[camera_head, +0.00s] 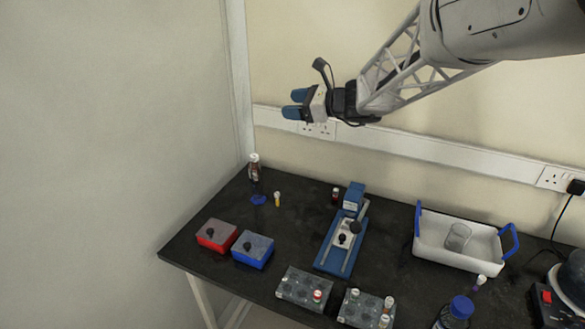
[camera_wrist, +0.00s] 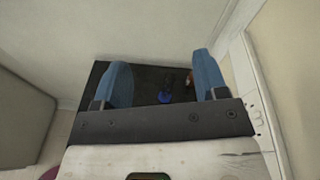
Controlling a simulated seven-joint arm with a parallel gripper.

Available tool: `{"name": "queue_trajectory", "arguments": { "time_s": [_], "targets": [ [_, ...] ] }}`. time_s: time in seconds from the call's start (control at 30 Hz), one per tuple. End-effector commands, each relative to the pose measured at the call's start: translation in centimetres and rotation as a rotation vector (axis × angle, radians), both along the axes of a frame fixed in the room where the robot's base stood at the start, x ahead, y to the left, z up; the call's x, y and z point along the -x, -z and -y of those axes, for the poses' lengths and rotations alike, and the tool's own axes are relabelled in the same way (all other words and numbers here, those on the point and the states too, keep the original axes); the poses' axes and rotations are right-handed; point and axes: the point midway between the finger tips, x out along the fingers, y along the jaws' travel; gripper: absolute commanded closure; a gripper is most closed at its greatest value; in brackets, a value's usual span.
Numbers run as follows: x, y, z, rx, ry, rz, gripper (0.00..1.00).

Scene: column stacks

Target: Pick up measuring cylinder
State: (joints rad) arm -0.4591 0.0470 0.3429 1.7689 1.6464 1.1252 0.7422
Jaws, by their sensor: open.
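The measuring cylinder (camera_head: 258,198) stands at the back left of the black table, in the head view. Its blue base shows clearly. Its clear tube is hard to make out, and a white-topped item overlaps it, so I cannot tell where one ends. In the wrist view the blue base (camera_wrist: 164,97) shows between the two fingers, far below. My gripper (camera_head: 293,104) has blue fingers and hangs high above the table, well apart from the cylinder. It also shows in the wrist view (camera_wrist: 160,66), open and empty.
A small yellow vial (camera_head: 277,199) stands just right of the cylinder. A red box (camera_head: 217,236) and a blue box (camera_head: 253,250) are in front. A blue device (camera_head: 341,236), a white tray (camera_head: 455,254) and tube racks (camera_head: 304,288) lie to the right. Walls stand behind and left.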

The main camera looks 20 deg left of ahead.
Motion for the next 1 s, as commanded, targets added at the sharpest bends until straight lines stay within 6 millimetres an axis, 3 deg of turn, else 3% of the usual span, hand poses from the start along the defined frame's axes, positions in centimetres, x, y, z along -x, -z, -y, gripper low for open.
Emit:
{"name": "queue_trajectory", "arguments": {
  "time_s": [0.2,0.57,1.0],
  "targets": [
    [-2.1,1.3,-4.3,-0.086,0.038,-0.126,0.34],
    [-4.2,2.9,-8.7,-0.177,0.077,-0.264,0.34],
    [-4.2,14.6,-8.7,-0.176,0.079,-0.269,0.34]
  ]
}}
